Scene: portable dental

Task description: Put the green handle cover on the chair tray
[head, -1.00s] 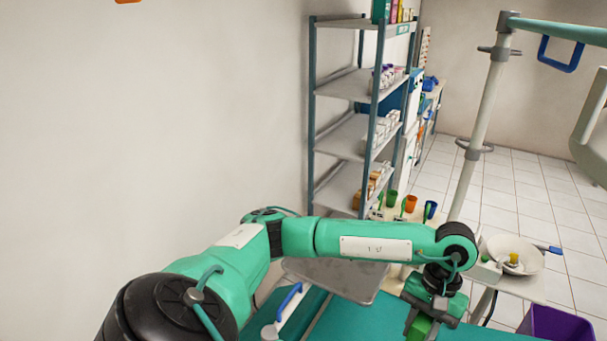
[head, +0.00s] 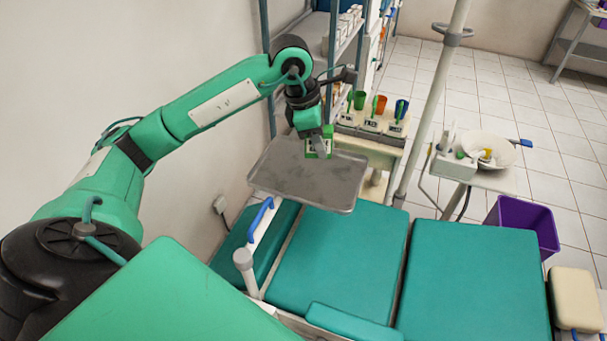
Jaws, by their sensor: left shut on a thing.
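The chair tray (head: 300,182) is a bare grey metal plate beside the chair, left of the middle of the head view. My left gripper (head: 319,149) points down over the tray's back edge. It is shut on a small green piece, the green handle cover (head: 326,144), mostly hidden by the fingers. I cannot tell whether the cover touches the tray or hangs just above it. My right gripper is not in view.
Behind the tray, a small stand holds green (head: 360,100), orange (head: 380,104) and blue (head: 401,108) cups. The teal chair (head: 335,255) fills the front. A pole (head: 432,110), a white basin (head: 500,158) and a purple bin (head: 535,222) are right.

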